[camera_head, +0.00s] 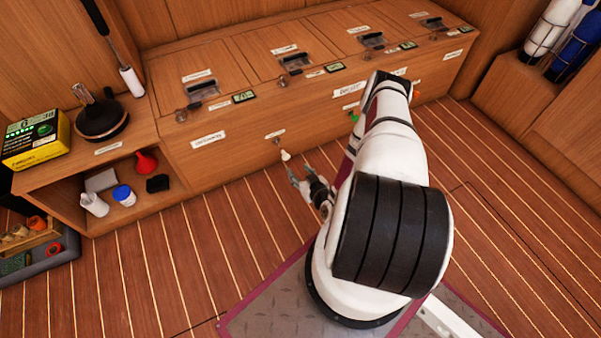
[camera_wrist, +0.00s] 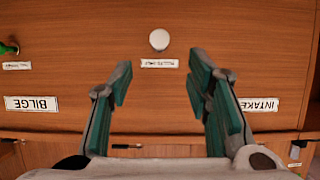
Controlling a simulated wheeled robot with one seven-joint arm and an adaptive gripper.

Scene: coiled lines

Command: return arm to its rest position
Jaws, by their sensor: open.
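My gripper (camera_head: 299,178) is at the end of my white and black arm, low in front of the wooden locker bench in the head view. In the wrist view my gripper (camera_wrist: 158,95) has its two green-padded fingers spread wide apart, with nothing between them. A round white knob (camera_wrist: 159,39) on the locker front shows beyond the fingertips, apart from them. The same pale knob shows in the head view (camera_head: 285,155), just up and left of the fingers. Part of the locker front is hidden behind my arm.
The locker bench (camera_head: 230,138) has several latched lids. A label reading BILGE (camera_wrist: 31,103) and one reading INTAKE (camera_wrist: 259,104) flank the fingers. At left are a shelf with a red funnel (camera_head: 146,162), a yellow box (camera_head: 35,138) and a grey tray (camera_head: 40,268). The striped floor (camera_head: 170,265) is clear.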

